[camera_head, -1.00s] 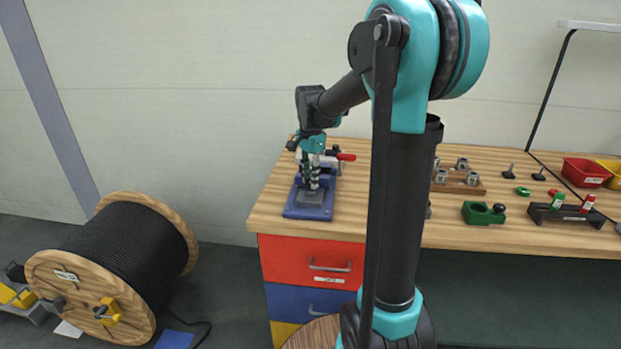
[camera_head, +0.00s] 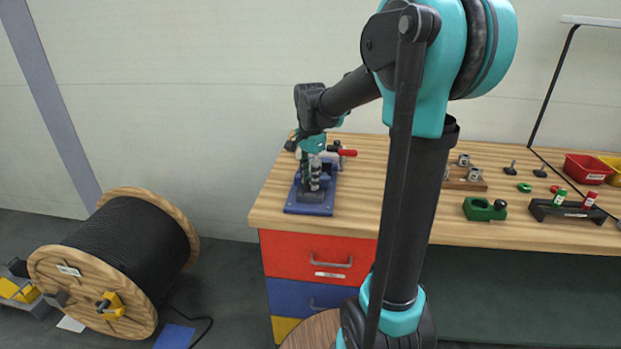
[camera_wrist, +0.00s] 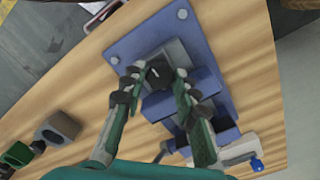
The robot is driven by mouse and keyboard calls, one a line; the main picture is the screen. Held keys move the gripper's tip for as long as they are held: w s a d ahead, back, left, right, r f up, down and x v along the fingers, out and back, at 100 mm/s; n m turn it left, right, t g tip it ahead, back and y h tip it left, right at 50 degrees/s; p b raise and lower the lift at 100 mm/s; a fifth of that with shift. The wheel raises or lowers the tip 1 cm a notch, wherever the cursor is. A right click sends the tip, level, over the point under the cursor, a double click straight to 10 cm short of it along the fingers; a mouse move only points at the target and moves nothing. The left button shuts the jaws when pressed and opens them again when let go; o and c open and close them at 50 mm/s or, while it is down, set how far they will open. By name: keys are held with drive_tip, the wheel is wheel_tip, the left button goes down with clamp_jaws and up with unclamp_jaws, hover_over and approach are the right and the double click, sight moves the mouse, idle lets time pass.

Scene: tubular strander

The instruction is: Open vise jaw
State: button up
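The vise (camera_head: 309,202) is blue and sits at the left end of the wooden bench. In the wrist view its flat blue base plate (camera_wrist: 124,46), grey middle part and raised blue blocks (camera_wrist: 205,87) show. My gripper (camera_head: 310,180) points down over the vise. In the wrist view my gripper (camera_wrist: 157,74) has its two fingers apart, with a small dark block (camera_wrist: 158,71) between the tips. I see gaps beside this block, so the fingers do not look closed on it. The fingers hide part of the vise.
A red-handled lever (camera_head: 342,152) stands just behind the vise. A green block (camera_head: 484,209), a black holder (camera_head: 565,212) and a red bin (camera_head: 586,169) are farther right on the bench. A cable reel (camera_head: 125,250) stands on the floor at left.

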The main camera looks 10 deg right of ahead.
sight(310, 182)
idle(0.3)
wheel_tip(310, 182, up, 12)
idle(0.5)
